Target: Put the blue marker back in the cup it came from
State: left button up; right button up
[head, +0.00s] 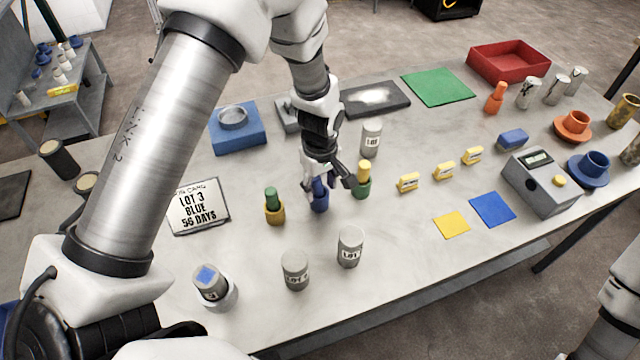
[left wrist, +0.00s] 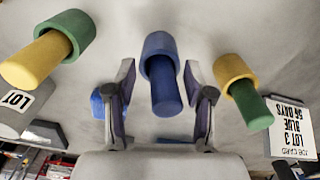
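The blue marker (left wrist: 165,92) stands in a blue cup (left wrist: 159,45) in the left wrist view; the cup also shows in the head view (head: 319,205), partly behind my gripper. My left gripper (head: 328,185) is over it, its two fingers apart. In the left wrist view the fingers are on either side of the marker with gaps, and I see no contact. A green marker (head: 272,194) stands in a yellow cup (head: 275,214) to the left. A yellow marker (head: 364,168) stands in a green cup (head: 362,188) to the right. My right gripper is out of view.
A card (head: 199,206) reads "LOT 3 BLUE 56 DAYS". Grey canisters (head: 295,270) (head: 350,247) stand in front, and another (head: 371,138) behind the green cup. Several yellow blocks (head: 444,171) lie to the right. A grey device (head: 540,182) sits farther right.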

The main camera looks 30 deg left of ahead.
aim_at(321, 182)
pick_arm(q)
jog(key=shift+w, duration=0.15)
notch_tip(321, 182, up, 11)
jog(key=b, duration=0.3)
jog(key=shift+d+r, duration=0.1)
jog(key=shift+r, duration=0.45)
